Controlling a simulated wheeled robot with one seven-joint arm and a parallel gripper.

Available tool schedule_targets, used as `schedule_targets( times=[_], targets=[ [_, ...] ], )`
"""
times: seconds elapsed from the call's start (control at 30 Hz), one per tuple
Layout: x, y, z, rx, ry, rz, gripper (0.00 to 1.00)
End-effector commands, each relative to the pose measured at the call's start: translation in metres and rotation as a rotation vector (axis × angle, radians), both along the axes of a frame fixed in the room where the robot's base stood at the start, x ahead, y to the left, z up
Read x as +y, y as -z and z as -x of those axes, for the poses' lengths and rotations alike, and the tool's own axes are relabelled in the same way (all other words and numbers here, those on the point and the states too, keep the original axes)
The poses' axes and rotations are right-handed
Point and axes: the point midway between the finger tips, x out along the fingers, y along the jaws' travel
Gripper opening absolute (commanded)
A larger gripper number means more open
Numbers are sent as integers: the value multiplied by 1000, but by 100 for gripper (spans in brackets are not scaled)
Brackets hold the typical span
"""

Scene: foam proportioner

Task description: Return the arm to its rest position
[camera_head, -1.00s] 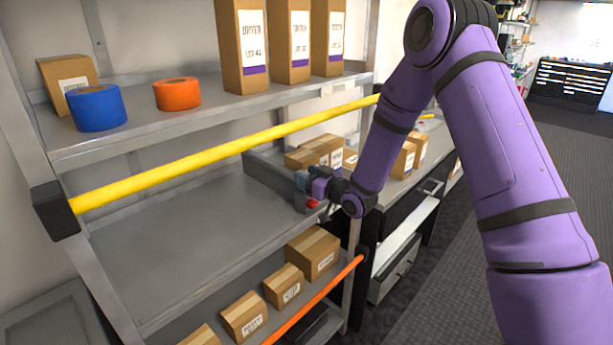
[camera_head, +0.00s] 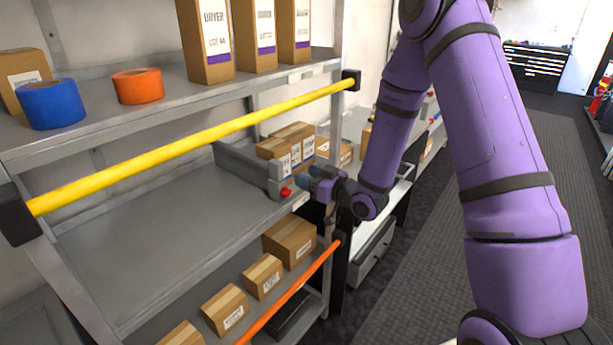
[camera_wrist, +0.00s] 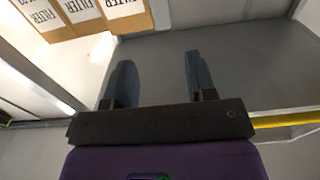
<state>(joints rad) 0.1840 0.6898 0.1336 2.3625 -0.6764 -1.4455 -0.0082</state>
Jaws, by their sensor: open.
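My purple arm reaches down across the right half of the head view. My gripper (camera_head: 312,180) is at the right end of the middle shelf (camera_head: 150,250), beside a grey divider (camera_head: 245,172) and a small red knob (camera_head: 286,192). In the wrist view my gripper (camera_wrist: 158,80) shows two blue-grey fingers spread apart with nothing between them. Boxes labelled FILTER (camera_wrist: 80,12) lie beyond the fingers at the upper left of the wrist view.
A yellow bar (camera_head: 190,143) runs across the shelf front above the middle shelf. An orange bar (camera_head: 290,292) crosses lower, by several small cartons (camera_head: 264,275). The upper shelf holds blue tape (camera_head: 52,104), orange tape (camera_head: 138,86) and tall boxes (camera_head: 205,40). Floor at right is open.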

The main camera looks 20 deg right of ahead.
Motion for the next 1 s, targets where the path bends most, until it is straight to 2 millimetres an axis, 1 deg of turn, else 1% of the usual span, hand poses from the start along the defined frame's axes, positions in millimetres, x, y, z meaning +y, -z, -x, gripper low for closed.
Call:
schedule_targets(
  times=[0.23,0.37,0.53,0.67,0.87,1.0],
  targets=[
    [0,-1,0,2,1,5,51],
    [-1,-12,-3,18,15,46,51],
    [-10,-42,-5,83,76,165,51],
    [-21,-68,-1,148,141,256,51],
    [-39,-108,18,259,248,361,51],
    [-52,-136,39,341,324,409,51]
  ],
)
